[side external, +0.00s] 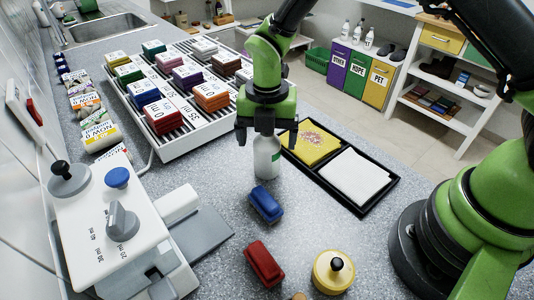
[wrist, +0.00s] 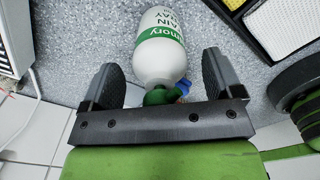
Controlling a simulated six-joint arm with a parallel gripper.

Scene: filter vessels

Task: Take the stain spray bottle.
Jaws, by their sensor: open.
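The stain spray bottle (side external: 266,158) stands upright on the grey speckled counter, white with a green band. In the wrist view its white body and green label (wrist: 160,38) show, with a green head and a blue tip close to my gripper's palm. My gripper (side external: 267,138) points down over the bottle and is open, with one finger on each side of it. In the wrist view gaps show between the bottle and both fingers of my gripper (wrist: 160,68). The bottle's top is hidden by my gripper in the side view.
A black tray (side external: 350,209) with yellow and white filter pads lies close to the right. A blue block (side external: 266,204), a red block (side external: 263,264) and a yellow round pot (side external: 333,272) stand in front. A rack (side external: 177,149) of coloured boxes is behind left; a white device (side external: 95,230) is left.

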